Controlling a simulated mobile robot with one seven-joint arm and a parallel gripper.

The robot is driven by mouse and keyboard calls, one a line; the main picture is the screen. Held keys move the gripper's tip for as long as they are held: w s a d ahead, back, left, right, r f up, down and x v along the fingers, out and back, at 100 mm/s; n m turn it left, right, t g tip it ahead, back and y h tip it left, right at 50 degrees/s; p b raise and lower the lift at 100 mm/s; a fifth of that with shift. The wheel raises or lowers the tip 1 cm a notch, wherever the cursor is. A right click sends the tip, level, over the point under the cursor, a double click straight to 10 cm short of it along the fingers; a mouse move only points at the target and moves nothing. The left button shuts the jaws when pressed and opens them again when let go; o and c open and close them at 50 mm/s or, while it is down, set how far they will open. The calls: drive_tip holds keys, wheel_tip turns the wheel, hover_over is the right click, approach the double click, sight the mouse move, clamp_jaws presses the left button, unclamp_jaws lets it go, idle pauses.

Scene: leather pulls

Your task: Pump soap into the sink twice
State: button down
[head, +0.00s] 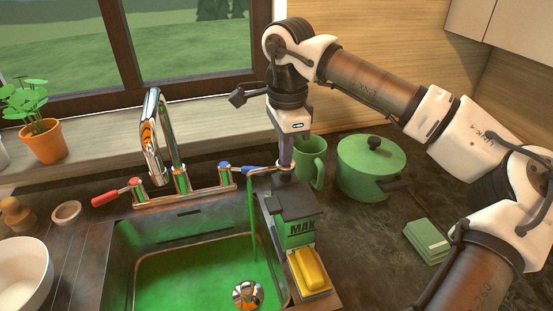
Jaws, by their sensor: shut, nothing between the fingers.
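The soap dispenser (300,231) is a green bottle with dark lettering and a dark grey top, standing upright at the right rim of the sink (190,272). Its pump head and spout (266,171) point left over the basin. A thin green stream of soap (253,215) runs down from the spout into the sink. My gripper (285,164) points down, shut and empty, with its tips on or just above the pump head. The fingertips partly hide the pump head, so exact contact is hard to tell.
The tall faucet (160,140) with red and blue handles stands behind the sink. A yellow sponge (311,268) sits in front of the dispenser. A green mug (311,160) and a lidded green pot (371,168) stand close behind and right. A white bowl (22,277) is at left.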

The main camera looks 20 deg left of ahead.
drive_tip(key=shift+r, duration=0.1)
drive_tip(key=shift+r+p, duration=1.3)
drive_tip(key=shift+r, duration=0.35)
drive_tip(key=shift+f, duration=0.1)
drive_tip(key=shift+f+b, duration=1.25)
drive_tip(key=shift+f, duration=0.4)
drive_tip(key=shift+r, duration=0.1)
drive_tip(key=shift+r+p, duration=1.25)
drive_tip(key=shift+r, duration=0.4)
wheel_tip(320, 180, up, 6)
drive_tip(key=p, duration=0.4)
